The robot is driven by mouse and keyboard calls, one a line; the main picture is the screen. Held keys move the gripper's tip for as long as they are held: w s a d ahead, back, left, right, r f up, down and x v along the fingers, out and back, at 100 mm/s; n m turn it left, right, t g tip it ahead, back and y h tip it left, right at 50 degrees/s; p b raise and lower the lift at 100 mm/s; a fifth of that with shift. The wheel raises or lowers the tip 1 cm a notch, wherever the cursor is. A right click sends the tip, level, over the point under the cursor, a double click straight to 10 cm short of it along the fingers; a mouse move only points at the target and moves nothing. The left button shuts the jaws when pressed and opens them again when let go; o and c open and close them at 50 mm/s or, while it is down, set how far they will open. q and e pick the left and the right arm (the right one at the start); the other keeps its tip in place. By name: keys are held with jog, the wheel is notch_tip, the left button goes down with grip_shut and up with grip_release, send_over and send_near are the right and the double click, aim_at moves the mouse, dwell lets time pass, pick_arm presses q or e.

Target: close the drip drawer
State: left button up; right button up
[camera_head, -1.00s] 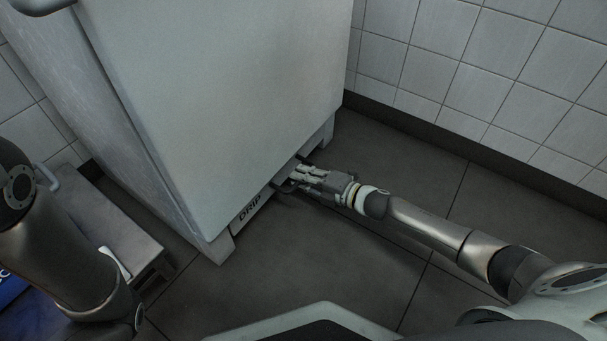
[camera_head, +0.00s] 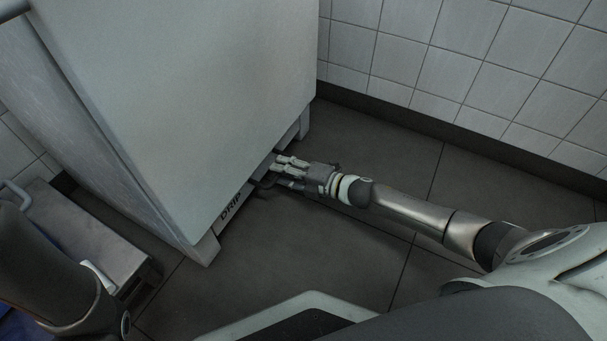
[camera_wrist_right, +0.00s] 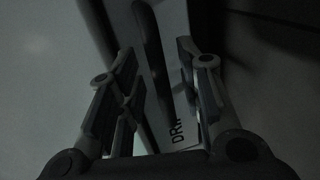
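The drip drawer (camera_head: 231,207) is a low, pale front lettered DRIP at the foot of the big pale cabinet (camera_head: 190,90). It appears nearly level with the cabinet's lower edge; any small gap is hard to tell. My right gripper (camera_head: 275,171) is low at the drawer front, just right of the lettering. In the right wrist view its fingers (camera_wrist_right: 155,65) are open, with a dark handle bar (camera_wrist_right: 151,60) and the lettered drawer front (camera_wrist_right: 178,133) between and beyond them. Contact is unclear. My left arm is at lower left; its gripper is out of view.
The cabinet stands on short feet over a dark tiled floor (camera_head: 370,240), which is clear in front of it. A white tiled wall (camera_head: 460,60) rises behind and to the right. A grey step or low bench (camera_head: 95,225) stands left of the cabinet.

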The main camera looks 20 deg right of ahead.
jog(key=v, duration=1)
jog(key=shift+s, duration=0.2)
jog(key=shift+d, duration=0.15)
